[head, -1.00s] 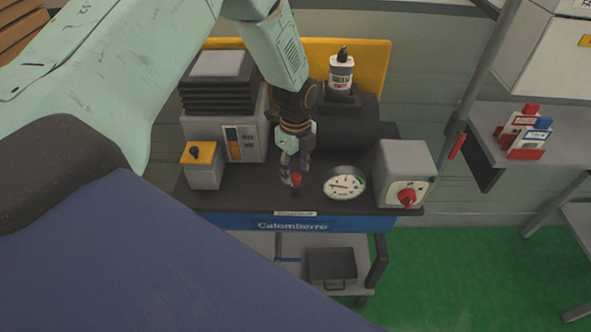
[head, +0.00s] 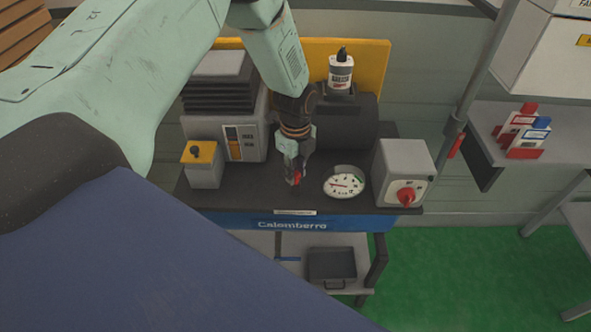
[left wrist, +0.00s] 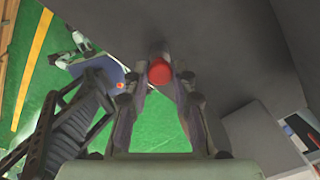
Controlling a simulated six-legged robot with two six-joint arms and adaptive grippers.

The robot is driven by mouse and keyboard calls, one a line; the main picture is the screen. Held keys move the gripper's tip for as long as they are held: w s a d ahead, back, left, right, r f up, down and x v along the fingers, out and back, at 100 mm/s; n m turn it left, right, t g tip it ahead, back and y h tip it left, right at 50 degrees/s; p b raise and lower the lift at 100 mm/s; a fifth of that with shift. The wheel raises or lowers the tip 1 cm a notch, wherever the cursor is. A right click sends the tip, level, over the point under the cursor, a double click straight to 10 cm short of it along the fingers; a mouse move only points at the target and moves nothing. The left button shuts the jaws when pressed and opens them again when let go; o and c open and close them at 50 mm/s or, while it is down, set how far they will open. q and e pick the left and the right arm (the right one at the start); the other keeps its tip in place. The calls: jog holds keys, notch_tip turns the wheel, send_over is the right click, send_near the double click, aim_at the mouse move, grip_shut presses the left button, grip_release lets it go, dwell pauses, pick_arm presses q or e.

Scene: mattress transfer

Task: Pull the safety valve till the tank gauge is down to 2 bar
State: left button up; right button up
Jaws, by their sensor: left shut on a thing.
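The red safety valve (head: 297,177) stands on the dark top of the compressor, left of the gauge. It also shows as a red round end between the fingers in the left wrist view (left wrist: 160,71). My left gripper (head: 293,174) comes down from above and is shut on the valve. The round white tank gauge (head: 345,185) has a red needle pointing to the left; its figures are too small to read. My right gripper is not in view.
A grey box with a red rotary switch (head: 405,195) stands right of the gauge. A yellow-topped box (head: 202,163) is at the left. A bottle (head: 341,72) stands behind on the black cylinder. Green floor (head: 440,270) is clear at the lower right.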

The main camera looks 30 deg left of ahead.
aim_at(296, 174)
pick_arm(q)
grip_shut()
jog(key=shift+r+p, duration=0.35)
jog(key=shift+r, duration=0.5)
jog(key=shift+w, duration=0.1)
jog(key=o, duration=1)
grip_release()
jog(key=shift+f, duration=0.1)
notch_tip(296, 174, up, 12)
